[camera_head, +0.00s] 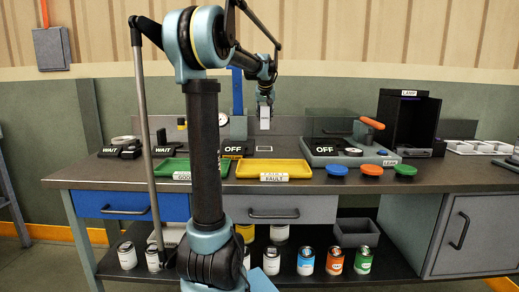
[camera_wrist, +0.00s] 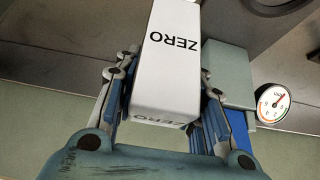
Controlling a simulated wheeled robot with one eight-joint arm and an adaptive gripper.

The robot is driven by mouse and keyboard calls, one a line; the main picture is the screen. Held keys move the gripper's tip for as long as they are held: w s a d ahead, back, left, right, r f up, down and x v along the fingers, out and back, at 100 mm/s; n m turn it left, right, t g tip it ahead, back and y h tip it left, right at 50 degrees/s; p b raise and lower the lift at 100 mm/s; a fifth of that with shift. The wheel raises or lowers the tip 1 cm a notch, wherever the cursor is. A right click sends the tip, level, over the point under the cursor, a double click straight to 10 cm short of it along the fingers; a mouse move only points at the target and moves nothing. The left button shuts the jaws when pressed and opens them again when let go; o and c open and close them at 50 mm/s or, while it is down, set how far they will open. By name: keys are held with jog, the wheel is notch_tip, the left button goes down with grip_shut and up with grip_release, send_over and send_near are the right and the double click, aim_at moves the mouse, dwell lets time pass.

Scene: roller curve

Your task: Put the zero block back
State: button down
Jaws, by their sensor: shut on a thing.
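The white zero block (camera_wrist: 165,75), printed ZERO on two faces, fills the middle of the wrist view. My gripper (camera_wrist: 165,100) is shut on it, one finger on each side. In the head view my gripper (camera_head: 265,97) points down over the back of the bench, with the zero block (camera_head: 265,118) hanging below it, apart from the bench top. A small pale-edged square (camera_head: 264,149) lies on the bench below the block. Whether it is a recess or a flat mark I cannot tell.
The yellow tray (camera_head: 245,172) and green tray (camera_head: 172,175) lie in front. The OFF sign (camera_head: 235,149) stands left of the square, the grey leak station (camera_head: 350,152) right. A dial gauge (camera_wrist: 272,103) shows in the wrist view. My arm hides part of the bench.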

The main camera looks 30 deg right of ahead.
aim_at(264, 120)
jog(key=shift+w+f, duration=0.2)
jog(key=shift+f, duration=4.75)
jog(key=c, duration=1)
grip_release()
jog(key=shift+f, duration=0.1)
jog(key=shift+c, duration=0.2)
jog(key=v, duration=1.2)
